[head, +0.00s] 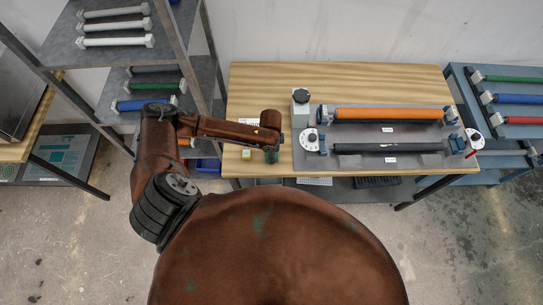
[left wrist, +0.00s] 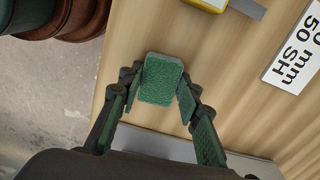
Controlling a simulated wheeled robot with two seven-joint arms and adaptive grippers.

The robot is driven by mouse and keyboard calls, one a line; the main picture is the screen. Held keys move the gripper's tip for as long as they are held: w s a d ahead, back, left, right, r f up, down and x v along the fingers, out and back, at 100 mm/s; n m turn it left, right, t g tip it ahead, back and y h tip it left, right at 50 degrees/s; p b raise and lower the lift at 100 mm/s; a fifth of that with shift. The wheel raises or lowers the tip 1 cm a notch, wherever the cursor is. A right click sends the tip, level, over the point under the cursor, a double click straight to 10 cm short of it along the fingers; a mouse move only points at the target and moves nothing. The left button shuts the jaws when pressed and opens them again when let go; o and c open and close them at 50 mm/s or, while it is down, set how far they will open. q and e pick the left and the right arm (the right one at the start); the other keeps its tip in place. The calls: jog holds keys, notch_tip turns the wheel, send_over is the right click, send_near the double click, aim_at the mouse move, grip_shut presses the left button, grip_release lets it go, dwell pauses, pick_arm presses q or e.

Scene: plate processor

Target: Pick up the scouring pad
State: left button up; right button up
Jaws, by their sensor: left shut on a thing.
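The scouring pad (left wrist: 161,80) is a small green block with a paler grey-green edge, in the middle of the left wrist view. My left gripper (left wrist: 162,84) is shut on it, with one finger at each side. The wooden table top (left wrist: 235,85) lies behind the pad; I cannot tell whether the pad still touches it. In the head view my left gripper (head: 271,156) is near the front left edge of the table (head: 245,85), and I cannot make out the pad there. My right gripper is not in view.
A plate processor with an orange roller (head: 388,114) and a black roller (head: 380,147) stands right of the gripper. A metal shelf (head: 190,60) stands on the left, a blue roller rack (head: 500,95) on the right.

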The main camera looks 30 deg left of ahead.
pick_arm(q)
jog(key=shift+r, duration=0.45)
notch_tip(320, 180, up, 2)
jog(key=shift+r, duration=0.1)
jog(key=s+d+r+b, duration=0.1)
jog(key=s+d+r, duration=0.2)
jog(key=d+r, duration=0.7)
jog(key=d, duration=0.3)
jog(key=shift+s+d+b, duration=0.15)
jog(key=shift+d+b, duration=0.15)
jog(key=shift+d, duration=0.05)
